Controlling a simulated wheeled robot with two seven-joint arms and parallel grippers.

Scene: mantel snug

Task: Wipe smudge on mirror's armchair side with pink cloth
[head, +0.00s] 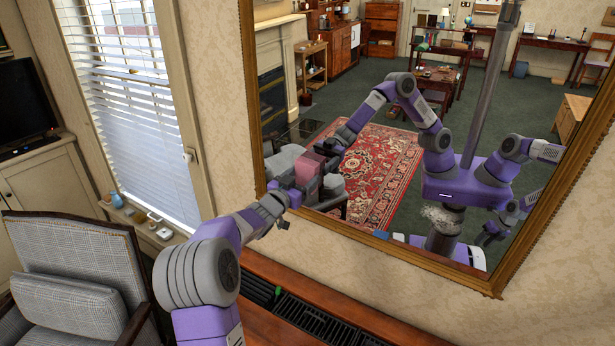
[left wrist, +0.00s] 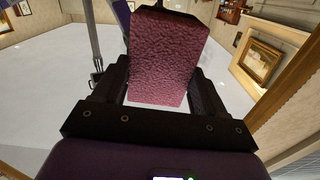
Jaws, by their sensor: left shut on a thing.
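The gilt-framed mirror (head: 470,268) hangs on the wall and fills the right of the head view. My left gripper (head: 294,187) reaches over its lower left part. It is shut on the pink cloth (head: 307,172), a thick pad that also shows between the dark fingers in the left wrist view (left wrist: 165,58). The cloth is close to the glass near its reflection; I cannot tell if it touches. A speckled pale grey smudge (head: 442,214) shows on the lower right part of the glass. No smudge shows on the left side, where my gripper and cloth cover some glass. My right gripper is out of direct view.
A grey checked armchair (head: 70,265) stands at the lower left, beside the window (head: 135,90). A wooden ledge (head: 345,320) with a dark vent runs below the mirror. Small items stand on the windowsill (head: 150,225). The mirror reflects the room and my own body.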

